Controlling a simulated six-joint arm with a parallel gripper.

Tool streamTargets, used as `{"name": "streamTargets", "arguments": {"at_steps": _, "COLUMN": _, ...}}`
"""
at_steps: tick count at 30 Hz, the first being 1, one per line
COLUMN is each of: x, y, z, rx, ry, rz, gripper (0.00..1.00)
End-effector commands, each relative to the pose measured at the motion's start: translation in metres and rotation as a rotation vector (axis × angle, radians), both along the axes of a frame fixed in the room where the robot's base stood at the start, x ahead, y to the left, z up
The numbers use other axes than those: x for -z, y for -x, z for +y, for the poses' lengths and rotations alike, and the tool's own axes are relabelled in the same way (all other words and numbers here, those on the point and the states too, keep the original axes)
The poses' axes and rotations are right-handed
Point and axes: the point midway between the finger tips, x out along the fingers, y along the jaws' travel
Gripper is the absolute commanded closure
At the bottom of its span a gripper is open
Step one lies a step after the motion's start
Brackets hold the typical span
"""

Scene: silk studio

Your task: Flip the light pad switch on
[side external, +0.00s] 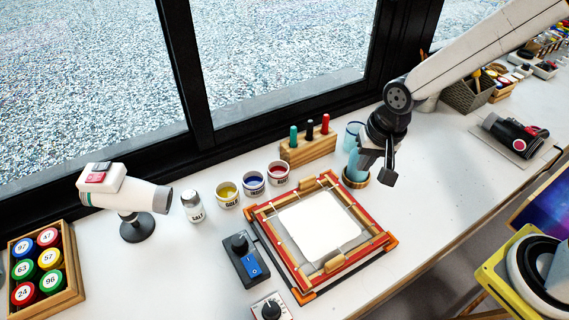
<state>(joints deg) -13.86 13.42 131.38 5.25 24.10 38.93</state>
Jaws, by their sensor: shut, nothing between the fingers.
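A dark control box with a black knob and a blue rocker switch (252,266) stands at the left edge of a red-and-wood frame (268,228). The frame holds a white sheet (320,228) and lies over a dark pad with orange corners (390,242). A smaller pale box with a black knob (270,309) sits at the bottom edge of the picture. I cannot tell the rocker's on or off position. My gripper (378,172) is shut and empty, above the far right side of the frame, well away from the blue rocker.
Paint jars (253,183) and a salt shaker (193,207) stand behind the frame. A wooden marker block (308,149) is near the window. A white dryer on a stand (122,192) and a crate of numbered spools (70,292) are at left. The counter between dryer and control box is clear.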

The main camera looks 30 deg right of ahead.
Motion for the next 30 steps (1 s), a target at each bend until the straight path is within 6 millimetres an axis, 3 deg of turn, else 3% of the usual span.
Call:
{"name": "streamTargets", "arguments": {"at_steps": 6, "x": 0.010, "y": -0.017, "z": 0.053, "rx": 0.215, "ry": -0.069, "rz": 0.056, "gripper": 1.00}}
{"name": "streamTargets", "arguments": {"at_steps": 14, "x": 0.025, "y": -0.026, "z": 0.120, "rx": 0.484, "ry": -0.137, "rz": 0.134, "gripper": 1.00}}
{"name": "streamTargets", "arguments": {"at_steps": 24, "x": 0.050, "y": -0.016, "z": 0.211, "rx": 0.828, "ry": -0.189, "rz": 0.249, "gripper": 1.00}}
{"name": "streamTargets", "arguments": {"at_steps": 30, "x": 0.062, "y": -0.005, "z": 0.246, "rx": 0.972, "ry": -0.197, "rz": 0.296, "gripper": 1.00}}
